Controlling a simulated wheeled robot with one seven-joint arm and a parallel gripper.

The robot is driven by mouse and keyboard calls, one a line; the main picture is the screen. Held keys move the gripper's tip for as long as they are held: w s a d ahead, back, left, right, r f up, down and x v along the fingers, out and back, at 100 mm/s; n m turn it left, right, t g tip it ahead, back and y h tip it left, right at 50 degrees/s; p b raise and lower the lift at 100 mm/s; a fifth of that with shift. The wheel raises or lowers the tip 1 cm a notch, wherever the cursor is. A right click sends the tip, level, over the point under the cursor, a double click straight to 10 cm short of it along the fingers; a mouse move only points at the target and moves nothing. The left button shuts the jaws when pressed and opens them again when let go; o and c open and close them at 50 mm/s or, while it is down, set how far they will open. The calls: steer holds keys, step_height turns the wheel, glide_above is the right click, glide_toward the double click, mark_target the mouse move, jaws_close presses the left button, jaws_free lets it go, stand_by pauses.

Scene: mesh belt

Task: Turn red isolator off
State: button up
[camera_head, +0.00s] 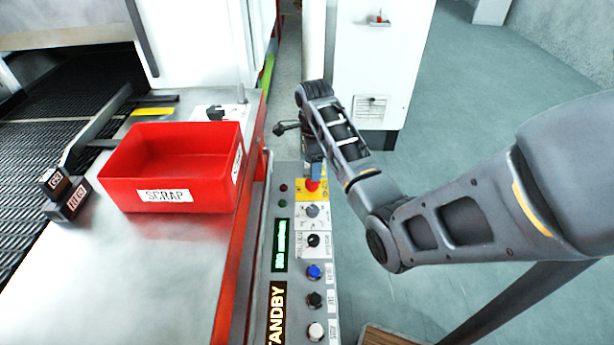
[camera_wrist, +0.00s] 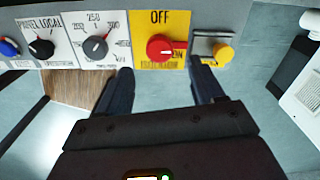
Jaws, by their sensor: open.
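The red isolator knob (camera_wrist: 160,47) sits on a yellow plate (camera_wrist: 147,22) in the wrist view. OFF is printed above the knob and ON at its right. Its grip seems to point right, towards ON. My gripper (camera_wrist: 160,68) is open and empty, with one finger to each side of the knob and slightly short of it; I cannot tell whether they touch it. In the head view the knob (camera_head: 312,185) shows red just below my gripper (camera_head: 314,168), which partly hides the plate.
A grey dial (camera_wrist: 95,47) and a black knob (camera_wrist: 41,48) are left of the isolator; a yellow button (camera_wrist: 222,54) is close at its right. In the head view, a red SCRAP bin (camera_head: 165,195) stands left of the panel. Open floor (camera_head: 450,130) lies to the right.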

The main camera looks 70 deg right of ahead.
step_height(320, 180, down, 6)
stand_by(0.4)
steer(key=c, duration=1.1)
